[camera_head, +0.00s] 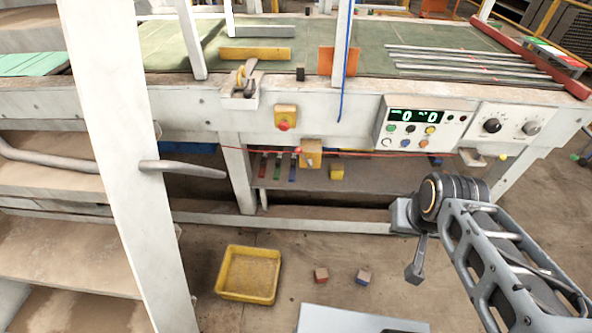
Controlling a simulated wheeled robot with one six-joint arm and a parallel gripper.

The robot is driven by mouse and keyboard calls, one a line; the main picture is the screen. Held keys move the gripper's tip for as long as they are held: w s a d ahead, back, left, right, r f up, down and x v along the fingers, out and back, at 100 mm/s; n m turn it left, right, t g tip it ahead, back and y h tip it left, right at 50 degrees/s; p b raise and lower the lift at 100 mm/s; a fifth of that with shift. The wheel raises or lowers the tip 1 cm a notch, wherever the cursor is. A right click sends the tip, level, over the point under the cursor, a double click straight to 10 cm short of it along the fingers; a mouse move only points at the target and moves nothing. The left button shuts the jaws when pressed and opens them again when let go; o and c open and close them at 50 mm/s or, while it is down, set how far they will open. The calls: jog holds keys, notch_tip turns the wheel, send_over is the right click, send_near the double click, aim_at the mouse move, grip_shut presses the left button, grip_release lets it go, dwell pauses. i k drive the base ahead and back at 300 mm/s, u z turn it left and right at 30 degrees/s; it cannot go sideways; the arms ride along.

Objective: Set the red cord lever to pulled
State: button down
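A thin red cord (380,154) runs sideways below the edge of the long white bench. At its left part a yellow-orange box (312,158) hangs under the bench, with a small red knob (298,150) on its upper left. This looks like the red cord lever; its position is too small to tell. My gripper (415,270) is at the right, below the control panel and apart from the cord and box. Only a narrow grey part of it shows at the end of my arm, so its opening cannot be made out.
A yellow-orange box with a red button (285,118) and a control panel (420,122) are on the bench front. A white post (125,150) stands at left. A yellow tray (248,274) and two small blocks (321,275) lie on the floor. A low shelf (365,183) lies under the bench.

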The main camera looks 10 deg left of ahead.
aim_at(298, 150)
jog(key=u, duration=0.6)
jog(key=i, duration=0.4)
jog(key=u, duration=1.55)
